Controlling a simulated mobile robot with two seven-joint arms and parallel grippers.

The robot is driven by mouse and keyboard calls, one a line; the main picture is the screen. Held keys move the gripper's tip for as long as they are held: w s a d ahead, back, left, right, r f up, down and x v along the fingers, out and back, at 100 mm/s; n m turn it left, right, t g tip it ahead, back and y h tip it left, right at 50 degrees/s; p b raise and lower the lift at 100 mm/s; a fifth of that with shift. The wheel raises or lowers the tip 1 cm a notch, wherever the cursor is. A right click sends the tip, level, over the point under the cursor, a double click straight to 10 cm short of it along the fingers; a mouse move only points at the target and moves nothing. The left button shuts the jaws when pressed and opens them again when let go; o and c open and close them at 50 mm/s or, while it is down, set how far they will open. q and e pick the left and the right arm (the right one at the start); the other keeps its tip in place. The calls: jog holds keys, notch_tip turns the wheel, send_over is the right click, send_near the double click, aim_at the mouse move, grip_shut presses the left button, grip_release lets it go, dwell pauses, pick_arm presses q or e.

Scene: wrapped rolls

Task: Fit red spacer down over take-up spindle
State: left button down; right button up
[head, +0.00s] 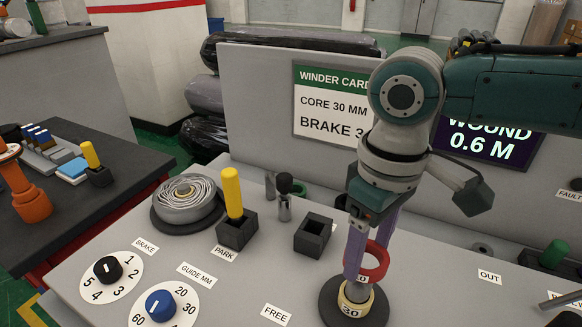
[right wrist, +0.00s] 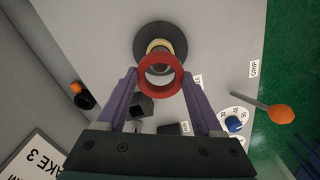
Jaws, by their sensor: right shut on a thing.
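My right gripper (head: 366,260) has purple fingers and is shut on the red spacer (head: 383,263), a thick ring. The ring is held above the take-up spindle, which has a cream core marked 30 (head: 352,306) on a dark round base (head: 374,314). In the right wrist view the red spacer (right wrist: 160,93) sits between the fingertips of my right gripper (right wrist: 160,76). The cream core (right wrist: 157,47) and the dark base (right wrist: 167,29) show beyond it, partly overlapped by the ring. I cannot tell the exact gap. My left gripper is not in view.
A grey wound roll (head: 188,198) lies on a dark disc to the left. A yellow handle (head: 232,192) stands in a black block. An empty dark square holder (head: 313,236) is left of the spindle. Numbered dials (head: 160,306) are at front left. A green knob (head: 554,253) is at right.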

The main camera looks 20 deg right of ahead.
aim_at(361, 280)
jog(key=shift+f, duration=0.6)
dwell(0.3)
jog(key=shift+p, duration=0.5)
dwell(0.7)
jog(key=shift+p, duration=0.35)
dwell(0.3)
jog(key=shift+f+b, duration=0.65)
jog(key=shift+f, duration=0.2)
jog(key=shift+f+b, duration=1.05)
jog(key=shift+f, duration=0.4)
jog(key=shift+f+b, duration=0.4)
jog(key=shift+f, duration=0.1)
